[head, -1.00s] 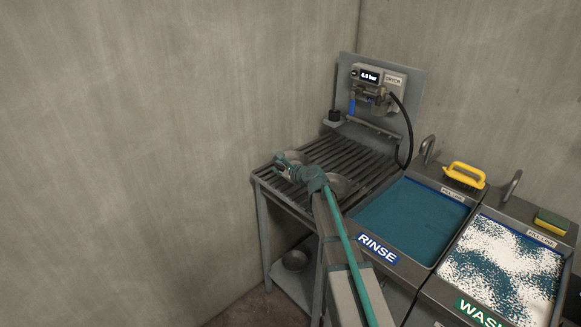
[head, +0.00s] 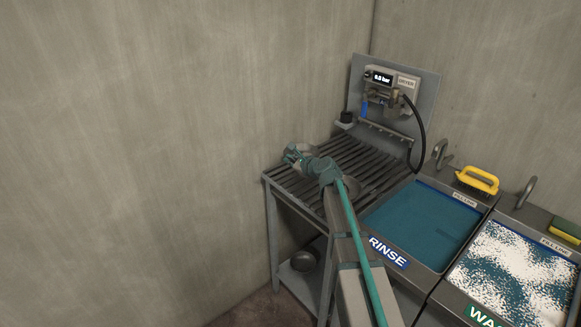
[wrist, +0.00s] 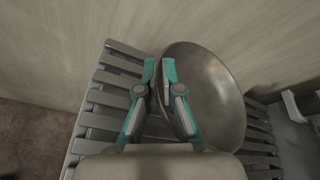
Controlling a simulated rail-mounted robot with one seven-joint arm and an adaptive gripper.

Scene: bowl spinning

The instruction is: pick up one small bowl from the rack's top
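A small grey metal bowl (wrist: 212,95) fills the right-centre of the wrist view. My gripper (wrist: 159,70) has its teal-tipped fingers close together at the bowl's left rim, one finger over the inside and one outside. It looks shut on the rim. In the head view my gripper (head: 290,155) is above the rack's far left part, with the bowl (head: 302,148) just behind it, apparently raised off the slats. Another bowl (head: 356,190) lies on the slatted rack (head: 355,155), partly hidden by my arm.
A further bowl (head: 304,260) is on the rack's lower shelf (head: 293,283). The dryer panel (head: 395,90), with its black hose, stands at the rack's back. The rinse basin (head: 425,222) and wash basin (head: 515,270) are to the right. Walls close off the left and back.

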